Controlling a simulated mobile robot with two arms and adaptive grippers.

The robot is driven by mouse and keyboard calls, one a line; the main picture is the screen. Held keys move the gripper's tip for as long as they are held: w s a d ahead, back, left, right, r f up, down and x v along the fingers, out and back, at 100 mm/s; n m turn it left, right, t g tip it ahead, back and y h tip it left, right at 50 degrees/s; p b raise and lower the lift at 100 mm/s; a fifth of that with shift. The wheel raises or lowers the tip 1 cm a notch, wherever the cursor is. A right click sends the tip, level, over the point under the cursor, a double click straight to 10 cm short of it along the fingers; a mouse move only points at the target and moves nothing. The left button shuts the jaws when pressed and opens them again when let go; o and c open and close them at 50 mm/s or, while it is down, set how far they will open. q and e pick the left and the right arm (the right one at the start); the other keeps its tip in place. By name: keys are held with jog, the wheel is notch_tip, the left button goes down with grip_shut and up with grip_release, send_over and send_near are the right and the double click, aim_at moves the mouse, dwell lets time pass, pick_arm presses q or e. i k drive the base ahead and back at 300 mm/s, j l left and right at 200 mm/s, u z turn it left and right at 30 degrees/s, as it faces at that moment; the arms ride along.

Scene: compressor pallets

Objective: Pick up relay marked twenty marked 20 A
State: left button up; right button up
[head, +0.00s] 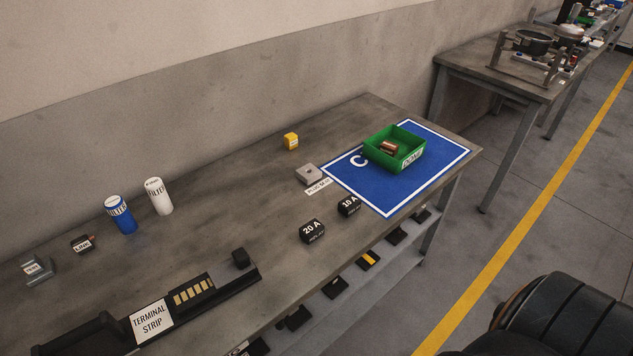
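The relay marked 20 A (313,231) is a small black block with white lettering. It sits upright on the grey workbench (255,218), near the front edge and right of the middle. A similar black relay marked 10 A (349,205) stands a little behind it to the right, apart from it. Nothing touches or covers the 20 A relay. Neither of my grippers shows in the head view. A dark rounded part at the bottom right shows no fingers.
A blue mat (396,194) marked C bears a green bin (392,161). A terminal strip (152,322), a blue filter (121,216), a white filter (158,197), a yellow block (291,141) and a grey block (309,174) stand on the bench. A lower shelf (335,309) holds dark parts.

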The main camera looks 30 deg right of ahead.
aim_at(311, 231)
jog(key=z, duration=0.95)
